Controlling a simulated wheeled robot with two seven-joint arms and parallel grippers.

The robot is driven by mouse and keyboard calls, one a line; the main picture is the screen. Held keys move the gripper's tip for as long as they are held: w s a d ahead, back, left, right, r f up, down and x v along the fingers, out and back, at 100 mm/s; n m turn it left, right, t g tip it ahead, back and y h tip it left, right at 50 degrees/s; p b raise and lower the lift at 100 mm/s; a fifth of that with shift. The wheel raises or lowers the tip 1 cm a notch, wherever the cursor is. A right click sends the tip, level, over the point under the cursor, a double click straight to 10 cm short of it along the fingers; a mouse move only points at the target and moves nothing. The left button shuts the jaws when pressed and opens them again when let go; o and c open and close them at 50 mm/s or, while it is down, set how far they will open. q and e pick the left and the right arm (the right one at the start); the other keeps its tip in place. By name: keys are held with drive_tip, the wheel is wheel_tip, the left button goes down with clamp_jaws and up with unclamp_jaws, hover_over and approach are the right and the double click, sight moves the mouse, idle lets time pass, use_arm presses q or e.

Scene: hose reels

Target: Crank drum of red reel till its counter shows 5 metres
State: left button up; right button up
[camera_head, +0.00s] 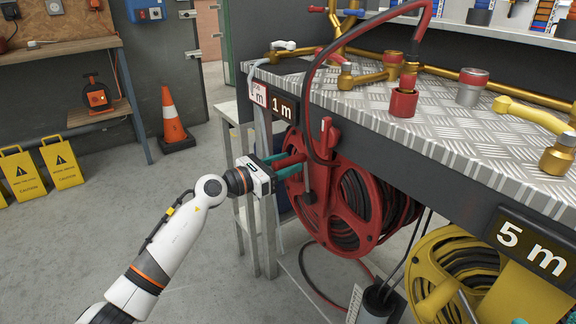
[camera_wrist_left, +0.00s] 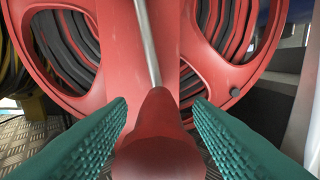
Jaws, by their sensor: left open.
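The red reel (camera_head: 377,211) hangs under the metal bench, wound with dark hose. Its counter (camera_head: 283,107) on the bench edge reads 1 m. My left gripper (camera_head: 287,165) is at the reel's left face with its teal fingers pointing at it. In the left wrist view, its open fingers stand on either side of a red crank grip (camera_wrist_left: 160,128), with a visible gap on at least the upper part. A metal rod runs beyond the grip across the drum face.
A yellow reel (camera_head: 430,278) hangs to the right, with a counter (camera_head: 528,246) reading 5 m. Brass fittings lie on the bench top (camera_head: 455,125). A grey stool stands behind my left gripper. A traffic cone (camera_head: 172,118) and yellow caution signs stand further left; floor between is clear.

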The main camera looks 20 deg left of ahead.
use_arm(q)
drive_tip(key=shift+w+d, duration=0.3)
drive_tip(key=shift+w, duration=0.1)
drive_tip(key=shift+c, duration=0.2)
clamp_jaws()
